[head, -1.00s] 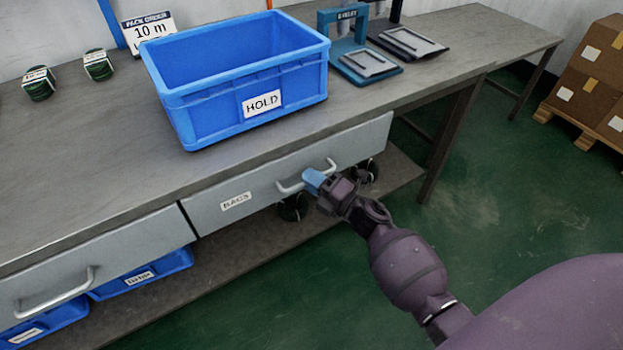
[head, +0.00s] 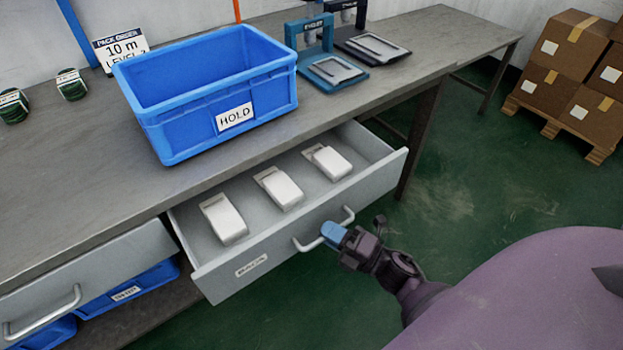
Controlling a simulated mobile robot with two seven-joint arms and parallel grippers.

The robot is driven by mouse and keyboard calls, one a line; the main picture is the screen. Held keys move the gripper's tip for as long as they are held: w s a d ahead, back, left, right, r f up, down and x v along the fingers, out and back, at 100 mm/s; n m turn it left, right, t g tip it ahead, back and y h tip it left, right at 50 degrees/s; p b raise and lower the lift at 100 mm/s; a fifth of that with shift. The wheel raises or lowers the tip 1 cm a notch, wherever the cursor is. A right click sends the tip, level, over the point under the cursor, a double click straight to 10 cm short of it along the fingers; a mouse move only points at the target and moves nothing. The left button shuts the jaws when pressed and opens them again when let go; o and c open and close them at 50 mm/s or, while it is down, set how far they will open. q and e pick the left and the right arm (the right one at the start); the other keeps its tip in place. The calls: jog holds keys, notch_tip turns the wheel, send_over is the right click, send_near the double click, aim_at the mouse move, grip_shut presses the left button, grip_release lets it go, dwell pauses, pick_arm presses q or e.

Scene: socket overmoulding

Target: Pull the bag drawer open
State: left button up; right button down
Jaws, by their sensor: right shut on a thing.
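The bag drawer (head: 290,246) is a grey drawer under the bench with a small label (head: 251,265), which is blurred. It stands pulled out from the bench, with its inside showing. Three white packs of bags (head: 279,188) lie in a row in it. Its handle (head: 308,245) is a pale bar on the front. My right gripper (head: 334,234), with blue fingertips, is shut on the handle near its middle. My left gripper is not in view.
A blue HOLD crate (head: 215,128) stands on the bench (head: 60,185) above the drawer. A second closed drawer (head: 92,258) is at the left, with blue bins (head: 130,290) below. Green floor (head: 460,190) is clear to the right, with cartons (head: 570,50) on a pallet beyond.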

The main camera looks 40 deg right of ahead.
pick_arm(q)
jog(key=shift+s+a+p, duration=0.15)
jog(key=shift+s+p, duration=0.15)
jog(key=shift+p, duration=0.25)
pick_arm(e)
jog(key=s, duration=1.8)
jog(key=shift+s+d, duration=0.2)
jog(key=shift+s, duration=0.1)
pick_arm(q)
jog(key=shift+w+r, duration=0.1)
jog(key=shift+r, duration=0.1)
pick_arm(e)
jog(key=c, duration=1.2)
grip_release()
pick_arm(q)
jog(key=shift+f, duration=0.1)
pick_arm(e)
jog(key=v, duration=1)
jog(key=shift+s+d+f, duration=0.1)
jog(key=shift+s+d, duration=0.05)
jog(key=shift+s, duration=0.2)
